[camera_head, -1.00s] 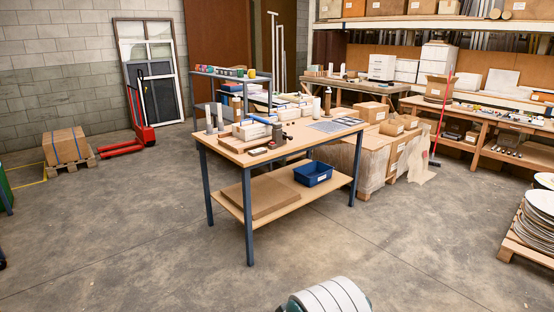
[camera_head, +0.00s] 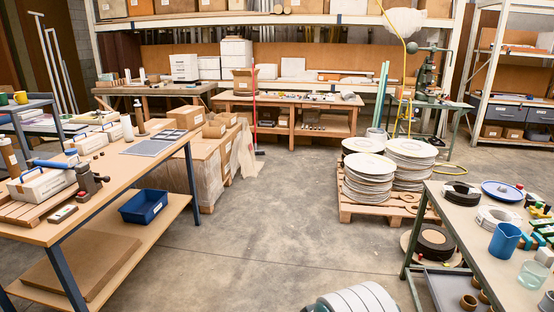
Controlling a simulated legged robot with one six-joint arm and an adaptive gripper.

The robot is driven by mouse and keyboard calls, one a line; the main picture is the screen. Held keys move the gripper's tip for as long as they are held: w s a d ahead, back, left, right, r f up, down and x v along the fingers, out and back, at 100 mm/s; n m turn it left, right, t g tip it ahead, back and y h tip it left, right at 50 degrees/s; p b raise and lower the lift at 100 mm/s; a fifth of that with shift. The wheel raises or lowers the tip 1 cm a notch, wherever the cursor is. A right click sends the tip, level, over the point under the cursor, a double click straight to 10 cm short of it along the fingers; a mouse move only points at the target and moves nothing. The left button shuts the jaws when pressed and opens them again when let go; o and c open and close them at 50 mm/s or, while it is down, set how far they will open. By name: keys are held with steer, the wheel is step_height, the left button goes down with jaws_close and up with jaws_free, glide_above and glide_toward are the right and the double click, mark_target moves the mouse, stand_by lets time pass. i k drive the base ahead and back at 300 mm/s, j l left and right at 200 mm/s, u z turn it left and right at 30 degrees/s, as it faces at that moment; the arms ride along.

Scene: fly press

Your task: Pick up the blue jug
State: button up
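The blue jug (camera_head: 504,242) stands upright on the table at the right of the head view. It is near the table's left-front part, with its handle toward the right. A clear greenish glass (camera_head: 532,274) stands just in front and to the right of it. My gripper's fingers are not in view. Only a rounded white, striped part, which seems to be mine, shows at the bottom edge, well left of the jug.
The right table (camera_head: 462,227) also holds coiled rings, a blue plate (camera_head: 502,191) and small blocks. Stacked discs on a pallet (camera_head: 368,210) stand behind it. A wooden workbench (camera_head: 128,175) with a blue bin (camera_head: 143,206) is at left. The floor (camera_head: 270,240) between is clear.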

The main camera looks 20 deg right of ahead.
mark_target(507, 237)
steer(key=i+l+z, duration=0.15)
steer(key=i+z, duration=0.8)
steer(key=i, duration=0.2)
steer(key=i+z, duration=0.35)
steer(key=i, duration=0.15)
steer(key=i+j+z, duration=0.25)
steer(key=i+z, duration=0.3)
steer(key=z, duration=0.25)
steer(key=i+z, duration=0.2)
steer(key=z, duration=0.15)
steer(key=i+z, duration=0.2)
steer(key=z, duration=0.2)
steer(key=i+j+z, duration=0.1)
steer(key=z, duration=0.25)
steer(key=i+j+z, duration=0.1)
steer(key=i+z, duration=0.25)
steer(key=k, duration=0.1)
